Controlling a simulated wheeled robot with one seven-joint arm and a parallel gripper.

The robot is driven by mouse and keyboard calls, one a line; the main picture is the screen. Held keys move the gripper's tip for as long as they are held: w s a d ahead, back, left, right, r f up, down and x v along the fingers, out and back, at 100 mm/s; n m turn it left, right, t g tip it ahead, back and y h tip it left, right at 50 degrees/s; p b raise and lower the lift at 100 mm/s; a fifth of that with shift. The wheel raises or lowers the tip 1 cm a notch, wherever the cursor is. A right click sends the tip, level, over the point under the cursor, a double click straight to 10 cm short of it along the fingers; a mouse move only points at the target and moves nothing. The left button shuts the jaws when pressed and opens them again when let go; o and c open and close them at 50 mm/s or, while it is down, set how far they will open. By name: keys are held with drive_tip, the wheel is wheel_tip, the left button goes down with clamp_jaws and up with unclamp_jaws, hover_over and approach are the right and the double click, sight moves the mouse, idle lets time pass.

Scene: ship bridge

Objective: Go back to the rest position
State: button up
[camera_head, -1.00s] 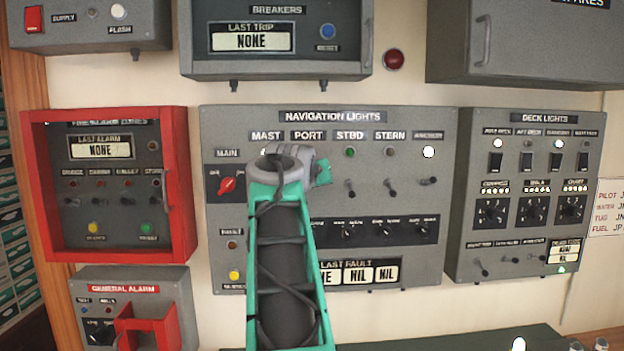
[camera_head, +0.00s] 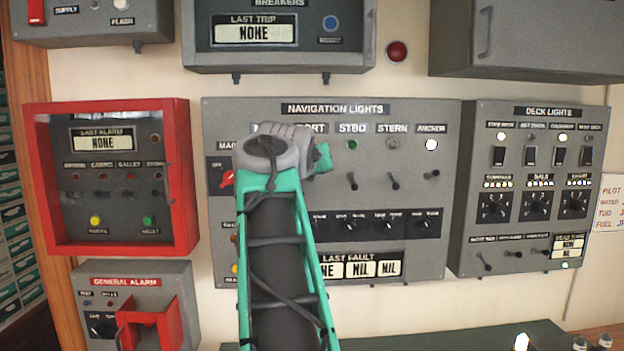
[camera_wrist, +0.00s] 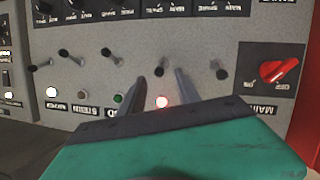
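My gripper (camera_wrist: 161,82) shows in the wrist view with its two dark fingers apart and nothing between them held. Behind the fingers is the grey navigation lights panel (camera_head: 330,255), upside down in that view. A lit red lamp (camera_wrist: 162,102) shows between the fingers, and a black-tipped toggle (camera_wrist: 160,71) lies beyond the fingertips; I cannot tell how far. In the head view my grey and green arm covers the panel's left-middle part and hides the fingers. The starboard toggle (camera_head: 352,181), stern toggle (camera_head: 392,181) and lit anchor lamp (camera_head: 431,145) stay visible.
A red-framed alarm box (camera_head: 190,185) is on the left, with the general alarm box (camera_head: 130,270) below it. The breakers box (camera_head: 280,60) hangs above. The deck lights panel (camera_head: 530,250) is on the right. A dark green surface (camera_head: 460,338) lies low in front.

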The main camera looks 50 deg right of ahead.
drive_tip(key=shift+v, duration=1.5)
